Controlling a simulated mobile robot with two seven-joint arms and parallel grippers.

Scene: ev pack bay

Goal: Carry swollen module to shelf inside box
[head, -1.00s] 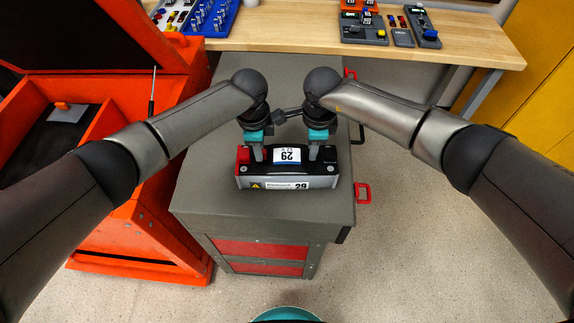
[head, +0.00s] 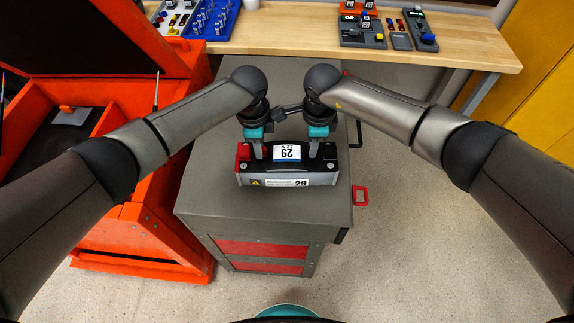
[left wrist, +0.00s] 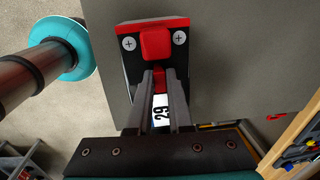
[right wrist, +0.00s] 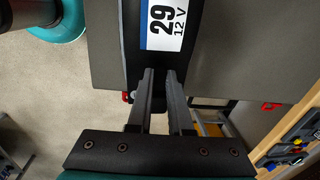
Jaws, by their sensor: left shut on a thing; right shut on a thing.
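The module (head: 287,179) is a black and grey block with a red end cap and a label reading 29. It is in front of me in the head view, above the grey cart top; I cannot tell whether it touches it. My left gripper (head: 255,150) is shut on its top near the red end. The left wrist view shows the red terminal block (left wrist: 156,42) just beyond those fingers. My right gripper (head: 318,150) is shut on its top near the other end. The right wrist view shows the label (right wrist: 166,24) beyond those fingers. An orange box (head: 150,222) with a raised lid stands at the left.
The grey cart (head: 200,190) has red drawers and red handles. A wooden bench (head: 290,30) behind it holds a blue rack (head: 212,18) and small devices. A yellow cabinet (head: 530,75) stands at the right. Floor is clear at the front right.

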